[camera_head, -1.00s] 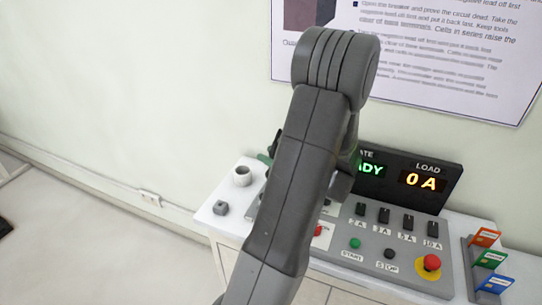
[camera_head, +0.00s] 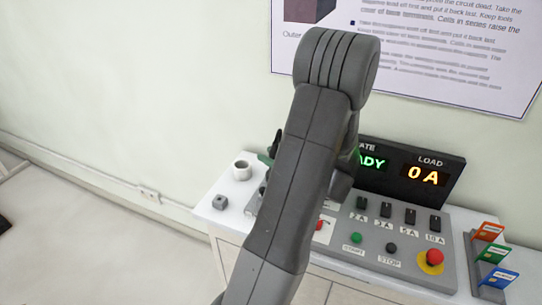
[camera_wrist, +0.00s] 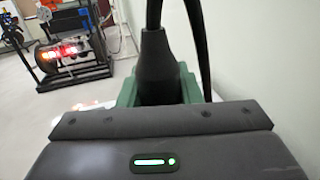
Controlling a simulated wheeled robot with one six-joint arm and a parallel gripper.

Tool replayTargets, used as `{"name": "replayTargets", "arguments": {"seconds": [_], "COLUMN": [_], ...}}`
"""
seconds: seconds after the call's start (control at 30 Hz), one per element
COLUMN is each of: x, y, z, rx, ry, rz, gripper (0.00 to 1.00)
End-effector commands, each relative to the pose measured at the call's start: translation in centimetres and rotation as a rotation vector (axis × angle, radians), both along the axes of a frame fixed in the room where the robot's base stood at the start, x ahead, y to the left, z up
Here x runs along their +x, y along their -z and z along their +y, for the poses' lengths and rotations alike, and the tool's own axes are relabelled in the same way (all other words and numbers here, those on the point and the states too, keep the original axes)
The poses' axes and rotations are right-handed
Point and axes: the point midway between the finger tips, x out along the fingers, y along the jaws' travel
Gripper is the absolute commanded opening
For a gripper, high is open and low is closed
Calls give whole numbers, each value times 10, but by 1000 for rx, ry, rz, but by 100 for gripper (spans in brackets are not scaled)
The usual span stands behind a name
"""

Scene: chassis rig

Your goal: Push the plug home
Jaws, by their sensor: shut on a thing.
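A black plug (camera_wrist: 155,68) with a tapered boot and a black cable stands upright in the wrist view. It is just beyond the dark edge of my gripper (camera_wrist: 160,108), which is shut on it. The fingertips and the plug's lower end are hidden. A green housing (camera_wrist: 128,92) shows on both sides of the plug; how deep the plug sits in it cannot be seen. In the head view my arm covers the gripper and the plug; only a bit of green (camera_head: 264,158) shows left of the arm.
The console has a display (camera_head: 422,174) reading 0 A, black switches, buttons and a red emergency stop (camera_head: 434,258). A white cup (camera_head: 241,170) and a small grey block (camera_head: 220,202) stand left on the bench. Coloured cards (camera_head: 490,254) stand right. The wall is close behind.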

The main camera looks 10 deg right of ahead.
Motion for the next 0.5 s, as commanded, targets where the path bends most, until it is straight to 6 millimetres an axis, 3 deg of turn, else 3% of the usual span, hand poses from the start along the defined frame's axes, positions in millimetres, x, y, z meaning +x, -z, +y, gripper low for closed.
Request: {"name": "replayTargets", "arguments": {"seconds": [0.5], "x": [0], "y": [14], "z": [0], "rx": [0], "ry": [0], "rz": [-1], "gripper": [0]}}
